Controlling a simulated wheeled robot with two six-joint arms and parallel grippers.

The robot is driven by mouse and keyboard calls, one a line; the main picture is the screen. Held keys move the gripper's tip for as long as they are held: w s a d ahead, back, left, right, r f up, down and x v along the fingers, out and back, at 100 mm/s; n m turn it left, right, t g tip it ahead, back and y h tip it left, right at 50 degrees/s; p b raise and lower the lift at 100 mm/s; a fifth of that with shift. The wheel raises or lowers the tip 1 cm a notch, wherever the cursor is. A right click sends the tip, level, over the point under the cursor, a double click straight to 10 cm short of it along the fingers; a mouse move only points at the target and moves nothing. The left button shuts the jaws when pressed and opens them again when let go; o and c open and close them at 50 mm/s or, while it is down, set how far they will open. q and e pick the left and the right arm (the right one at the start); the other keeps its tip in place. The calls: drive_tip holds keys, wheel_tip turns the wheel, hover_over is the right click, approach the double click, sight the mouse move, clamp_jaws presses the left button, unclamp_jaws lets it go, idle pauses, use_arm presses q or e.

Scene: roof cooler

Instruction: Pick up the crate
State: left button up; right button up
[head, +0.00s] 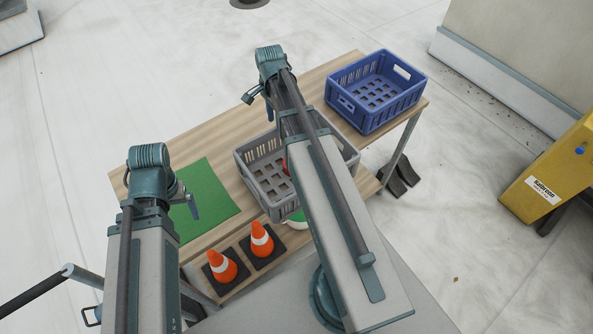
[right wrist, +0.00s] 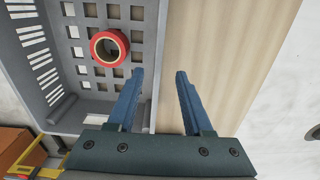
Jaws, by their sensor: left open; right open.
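A grey slotted crate (head: 247,168) stands on the middle of the wooden table, partly hidden by my right arm. A blue crate (head: 376,117) stands at the table's right end. In the right wrist view, the grey crate (right wrist: 98,116) holds a red ring-shaped roll (right wrist: 109,47). My right gripper (head: 257,98) is open and empty above the table near the grey crate's far side. In the right wrist view, the crate's wall line runs between the open fingers (right wrist: 158,76); I cannot tell the height gap. My left gripper (head: 191,207) is open and empty, over the green mat.
The wooden table (head: 225,125) has bare room behind the grey crate. A green mat (head: 205,200) lies on its left part. Two orange cones (head: 222,267) stand on a lower shelf in front. A yellow case (head: 553,177) stands on the floor at right.

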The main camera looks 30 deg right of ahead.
drive_tip(key=f+b, duration=0.5)
drive_tip(key=shift+s+f, duration=0.15)
drive_tip(key=shift+s, duration=0.1)
clamp_jaws()
idle(1.4)
